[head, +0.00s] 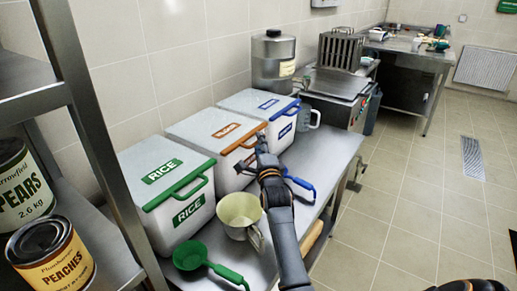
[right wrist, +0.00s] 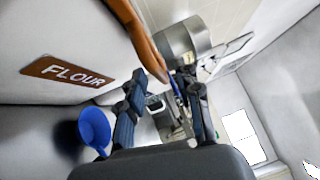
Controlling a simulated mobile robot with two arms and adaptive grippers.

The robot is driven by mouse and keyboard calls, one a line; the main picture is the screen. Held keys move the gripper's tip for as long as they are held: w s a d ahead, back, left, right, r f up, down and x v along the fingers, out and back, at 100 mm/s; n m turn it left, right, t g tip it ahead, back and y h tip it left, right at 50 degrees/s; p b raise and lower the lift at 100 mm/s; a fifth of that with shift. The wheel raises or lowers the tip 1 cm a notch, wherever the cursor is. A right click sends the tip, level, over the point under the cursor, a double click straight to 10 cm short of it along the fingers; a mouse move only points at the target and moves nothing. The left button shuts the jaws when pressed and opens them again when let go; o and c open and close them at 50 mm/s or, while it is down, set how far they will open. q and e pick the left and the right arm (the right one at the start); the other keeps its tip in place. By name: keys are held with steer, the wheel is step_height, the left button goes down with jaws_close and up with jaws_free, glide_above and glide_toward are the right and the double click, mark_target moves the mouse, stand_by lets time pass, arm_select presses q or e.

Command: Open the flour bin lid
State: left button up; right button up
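The flour bin is the middle of three white bins in the head view, with a flat white lid (head: 212,127) that looks closed. Its orange-brown handle (head: 244,141) is at the front edge of the lid. In the right wrist view the brown FLOUR label (right wrist: 68,73) is on the bin's front, and the handle (right wrist: 147,40) comes in from the top. My right gripper (head: 262,143) is at the right end of the handle. In the wrist view its fingers (right wrist: 160,82) are apart, with the handle's end close to the gap between the tips. My left gripper is not in view.
A green-handled rice bin (head: 150,200) stands to the left and a blue-handled bin (head: 248,103) to the right. A pale measuring jug (head: 238,213), a green scoop (head: 190,256) and a blue scoop (head: 302,185) lie in front. A metal canister (head: 268,62) stands behind.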

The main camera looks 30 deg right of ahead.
steer(key=shift+w+d, duration=0.2)
steer(key=shift+w, duration=0.3)
steer(key=shift+w+d, duration=0.1)
steer(key=shift+w, duration=0.1)
steer(key=shift+w+r+b, duration=0.1)
steer(key=shift+w+b, duration=0.05)
steer(key=shift+b, duration=0.15)
steer(key=shift+c, duration=0.2)
jaws_close()
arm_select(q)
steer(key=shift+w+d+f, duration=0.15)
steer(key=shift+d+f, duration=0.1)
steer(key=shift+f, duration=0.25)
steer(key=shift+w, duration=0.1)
arm_select(e)
steer(key=shift+r, duration=0.1)
